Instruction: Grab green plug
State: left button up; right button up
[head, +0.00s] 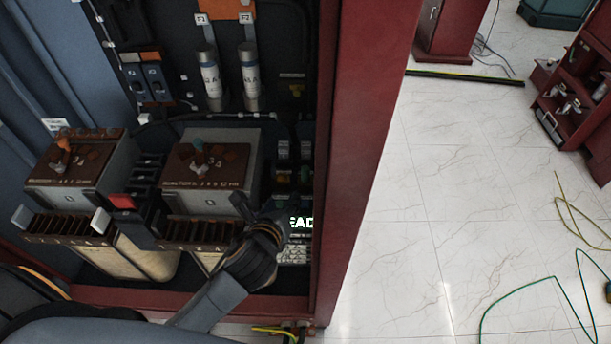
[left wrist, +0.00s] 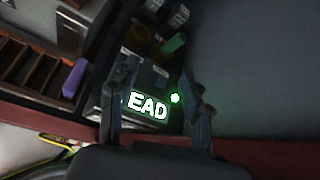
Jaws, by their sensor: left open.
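My left gripper (head: 277,228) reaches into the red cabinet, in front of a lit panel reading "EAD" (head: 300,222). In the left wrist view my left gripper (left wrist: 160,100) is open, with a finger on each side of the lit letters (left wrist: 147,106) and nothing seen held. A small green block (left wrist: 172,44) sits above the panel there, beyond the fingertips. A dark greenish part (head: 281,201) shows above the panel in the head view. A green cable (head: 535,282) lies on the floor at right; a small dark part (head: 608,291) at its end is cut off. I cannot tell which is the plug.
The cabinet's red side post (head: 365,130) stands just right of my gripper. Two brown-topped transformer blocks (head: 85,172) (head: 210,165) and slotted terminal strips (head: 68,228) lie to the left. White tiled floor is open at right, with a yellow cable (head: 575,208).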

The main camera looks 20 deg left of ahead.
aim_at(305, 169)
pick_arm(q)
jog(key=w+m, duration=0.2)
jog(key=w, duration=0.1)
jog(key=w+d+f+m, duration=0.1)
jog(key=w, duration=0.2)
jog(key=w+m+t, duration=0.1)
jog(key=w+m, duration=0.1)
jog(key=w, duration=0.2)
jog(key=shift+d+f+m, duration=0.15)
jog(key=shift+f+m, duration=0.15)
jog(key=shift+f, duration=0.1)
jog(key=shift+d+x, duration=0.1)
jog(key=shift+x, duration=1.25)
jog(key=shift+d+x, duration=0.15)
jog(key=shift+x, duration=1.25)
jog(key=shift+s+a+f, duration=0.1)
jog(key=shift+a, duration=0.05)
grip_shut()
